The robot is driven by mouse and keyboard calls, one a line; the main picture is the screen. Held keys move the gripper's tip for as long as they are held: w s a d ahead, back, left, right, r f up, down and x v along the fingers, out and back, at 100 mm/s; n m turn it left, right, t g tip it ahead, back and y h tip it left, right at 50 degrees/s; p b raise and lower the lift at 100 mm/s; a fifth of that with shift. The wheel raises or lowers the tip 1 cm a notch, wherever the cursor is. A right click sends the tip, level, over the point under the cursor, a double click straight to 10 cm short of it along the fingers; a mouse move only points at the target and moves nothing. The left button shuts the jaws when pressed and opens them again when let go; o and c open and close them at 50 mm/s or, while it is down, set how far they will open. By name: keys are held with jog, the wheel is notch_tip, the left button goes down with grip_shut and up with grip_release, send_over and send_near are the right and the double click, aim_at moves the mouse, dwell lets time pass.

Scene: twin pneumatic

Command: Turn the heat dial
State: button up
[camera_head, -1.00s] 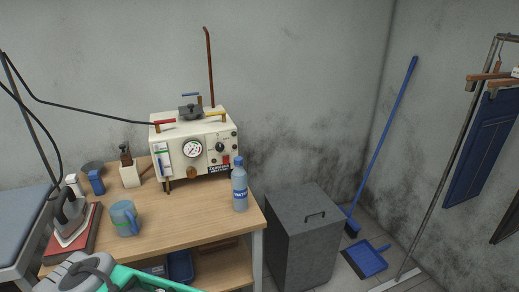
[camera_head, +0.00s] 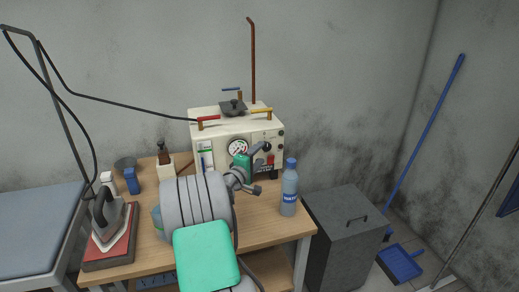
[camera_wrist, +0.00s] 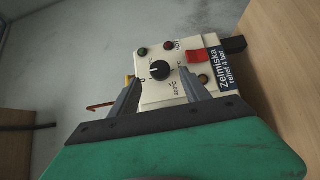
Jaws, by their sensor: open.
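The heat dial is a round black knob (camera_wrist: 160,70) with a white pointer mark. It sits on the cream front panel of the steam generator (camera_head: 212,118), with "200°C" printed near it. In the wrist view the two grey fingers of my gripper (camera_wrist: 158,76) are open, one on each side of the dial. I cannot tell how far the fingertips are from the panel. In the head view my gripper (camera_head: 257,165) is in front of the right part of the panel, and my arm hides part of the panel's lower front.
A water bottle (camera_head: 289,190) stands on the wooden table (camera_head: 265,232) just right of my gripper. An iron (camera_head: 106,216) on a red pad is at the left. A red switch (camera_wrist: 203,55) is near the dial. A grey bin (camera_head: 345,240) stands right of the table.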

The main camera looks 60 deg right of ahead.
aim_at(265, 148)
jog(key=d, duration=0.4)
jog(key=shift+d, duration=0.1)
grip_shut()
dwell(0.4)
